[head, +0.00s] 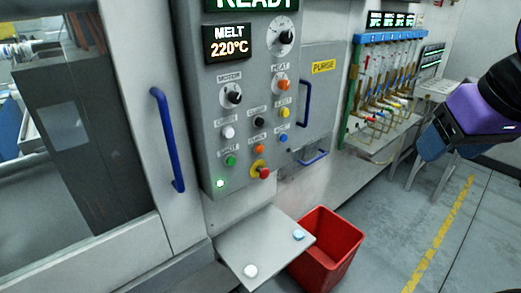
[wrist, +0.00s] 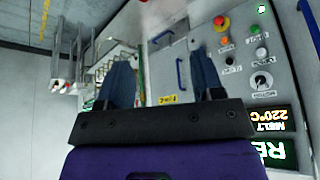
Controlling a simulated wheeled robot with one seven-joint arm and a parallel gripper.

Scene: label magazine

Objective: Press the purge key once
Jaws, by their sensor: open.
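The grey control panel (head: 205,100) in the head view carries several small round keys with labels too small to read surely. An orange key (head: 259,149) sits low in the middle column, above a red stop knob (head: 263,172); its label looks like PURGE, but I cannot be certain. A yellow PURGE sign (head: 323,66) is on the door to the right. The orange key also shows in the wrist view (wrist: 225,42). My gripper (head: 430,148) is at the far right, well away from the panel. Its fingers are apart and empty in the wrist view (wrist: 163,80).
A shelf (head: 255,235) with a white and a pale blue knob juts out below the panel. A red bin (head: 335,262) stands beside it. Blue handles (head: 306,103) stick out near the keys.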

